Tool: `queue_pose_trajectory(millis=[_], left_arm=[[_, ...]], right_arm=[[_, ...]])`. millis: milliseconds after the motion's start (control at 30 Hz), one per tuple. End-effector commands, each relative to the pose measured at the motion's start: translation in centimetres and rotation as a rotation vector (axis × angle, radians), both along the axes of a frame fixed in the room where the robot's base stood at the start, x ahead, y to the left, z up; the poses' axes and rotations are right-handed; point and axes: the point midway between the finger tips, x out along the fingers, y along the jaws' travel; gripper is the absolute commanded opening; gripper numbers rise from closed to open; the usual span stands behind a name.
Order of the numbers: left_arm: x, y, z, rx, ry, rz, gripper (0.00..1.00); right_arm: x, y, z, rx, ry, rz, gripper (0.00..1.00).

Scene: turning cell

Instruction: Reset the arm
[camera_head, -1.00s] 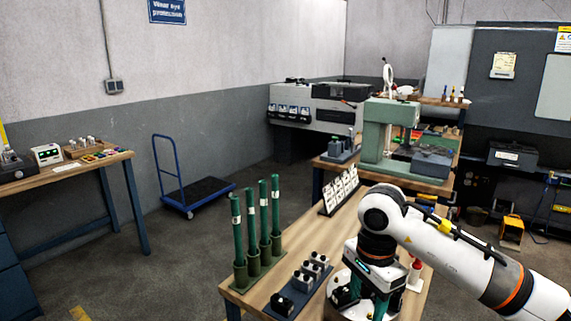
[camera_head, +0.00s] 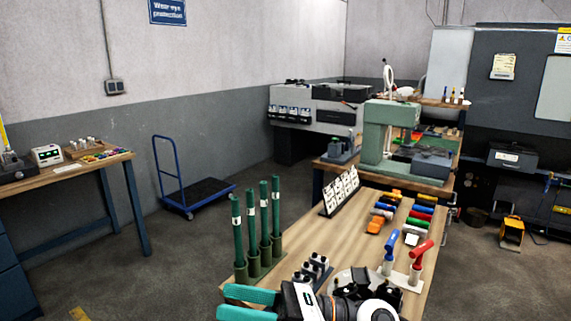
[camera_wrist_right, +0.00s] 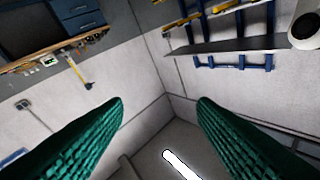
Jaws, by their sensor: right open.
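My right gripper (camera_head: 249,304) is at the bottom of the head view, in front of the near edge of the wooden bench (camera_head: 345,232). Its two green fingers are apart and point left. In the right wrist view the ribbed green fingers (camera_wrist_right: 160,112) stand wide apart with nothing between them. Behind them that view shows walls, a ceiling lamp and shelving, tilted. The white and black arm behind the gripper is cut off by the bottom edge. My left gripper is not in view.
Several green tubes (camera_head: 252,238) stand upright in holders at the bench's left front, close to the gripper. A block of grey-capped parts (camera_head: 314,270), red and blue handled tools (camera_head: 421,250) and a card rack (camera_head: 341,190) are also on the bench. The bench middle is clear.

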Motion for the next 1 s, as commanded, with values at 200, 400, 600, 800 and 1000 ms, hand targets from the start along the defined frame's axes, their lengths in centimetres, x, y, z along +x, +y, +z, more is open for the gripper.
queue_pose_trajectory(millis=[200,400,600,800,1000], left_arm=[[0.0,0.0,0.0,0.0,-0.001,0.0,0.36],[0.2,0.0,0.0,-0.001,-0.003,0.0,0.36],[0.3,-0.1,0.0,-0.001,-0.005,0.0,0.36],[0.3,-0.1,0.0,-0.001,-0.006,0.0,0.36],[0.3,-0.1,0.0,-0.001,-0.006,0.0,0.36]], right_arm=[[5.0,-7.3,1.6,0.568,0.658,-0.284,0.52],[7.9,-16.6,-6.7,1.009,1.291,-0.586,0.52],[3.4,-23.4,-19.3,1.356,1.875,-0.932,0.52],[-4.5,-25.8,-27.4,1.544,2.259,-1.239,0.52],[-11.5,-26.5,-31.2,-1.45,-2.211,1.32,0.52]])
